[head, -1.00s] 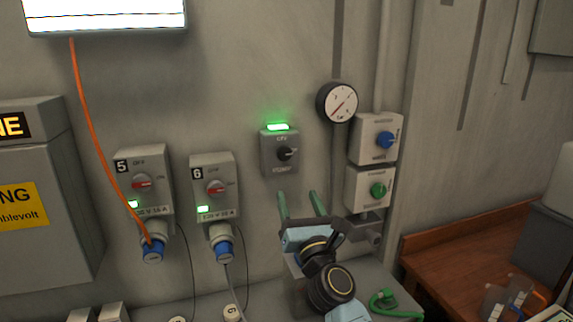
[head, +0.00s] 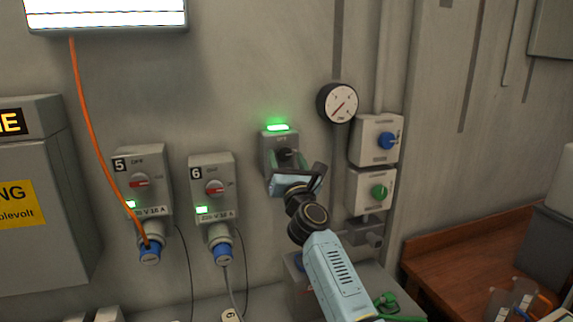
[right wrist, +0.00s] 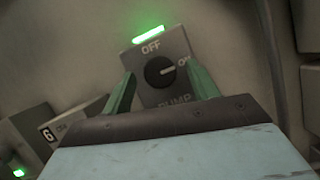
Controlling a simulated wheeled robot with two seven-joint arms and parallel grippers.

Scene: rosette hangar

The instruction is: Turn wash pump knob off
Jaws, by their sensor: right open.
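The pump switch box (head: 267,143) is a small grey box on the wall under a lit green lamp (head: 277,127). In the right wrist view the box (right wrist: 177,48) reads OFF at the top, ON at the right and PUMP below. Its round black knob (right wrist: 159,72) has a white mark pointing right, toward ON. My right gripper (right wrist: 162,80) is open, its two green fingers to the left and right of the knob; I cannot tell whether they touch it. In the head view my right gripper (head: 288,168) hides most of the knob. My left gripper is not in view.
Socket boxes 5 (head: 143,188) and 6 (head: 213,188) with red switches are at left. A round gauge (head: 337,103) and boxes with a blue knob (head: 387,140) and a green knob (head: 379,192) are close at right. A wooden bench (head: 450,245) stands further right.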

